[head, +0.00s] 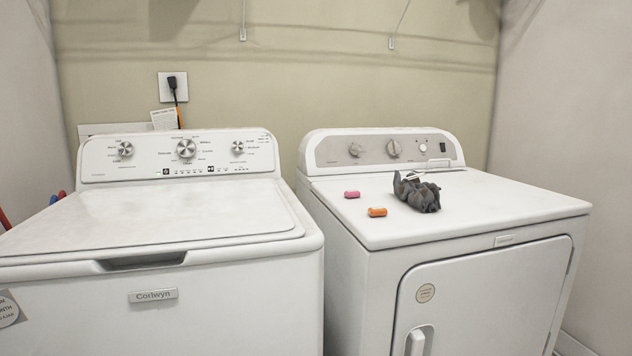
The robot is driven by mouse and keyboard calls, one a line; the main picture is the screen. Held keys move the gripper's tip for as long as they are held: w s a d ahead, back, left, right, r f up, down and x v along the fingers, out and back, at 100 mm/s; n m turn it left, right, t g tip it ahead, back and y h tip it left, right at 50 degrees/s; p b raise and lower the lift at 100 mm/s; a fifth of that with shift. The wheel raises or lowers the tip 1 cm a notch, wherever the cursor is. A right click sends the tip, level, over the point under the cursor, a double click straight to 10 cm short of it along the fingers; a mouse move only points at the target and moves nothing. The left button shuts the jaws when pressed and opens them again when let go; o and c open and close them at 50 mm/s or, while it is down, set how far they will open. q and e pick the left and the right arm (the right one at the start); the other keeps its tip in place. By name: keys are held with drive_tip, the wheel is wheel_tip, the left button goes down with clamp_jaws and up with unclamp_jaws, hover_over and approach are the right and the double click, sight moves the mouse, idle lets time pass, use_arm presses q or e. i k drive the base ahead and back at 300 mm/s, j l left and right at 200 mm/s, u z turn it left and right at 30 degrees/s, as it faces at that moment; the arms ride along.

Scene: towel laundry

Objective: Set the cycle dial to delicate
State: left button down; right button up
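A white top-loading washer (150,215) stands at the left in the head view, with its lid shut. Which dial is the cycle dial is not certain from the labels. Neither of my grippers is in view.
On the dryer top lie a dark grey crumpled cloth (424,196), a pink item (352,194) and an orange item (377,212). A narrow gap separates the machines. The washer lid is clear. A plugged-in cord (175,90) hangs behind the washer.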

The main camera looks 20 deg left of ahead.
sight(187, 148)
drive_tip(key=k+u, duration=0.1)
drive_tip(key=u, duration=1.2)
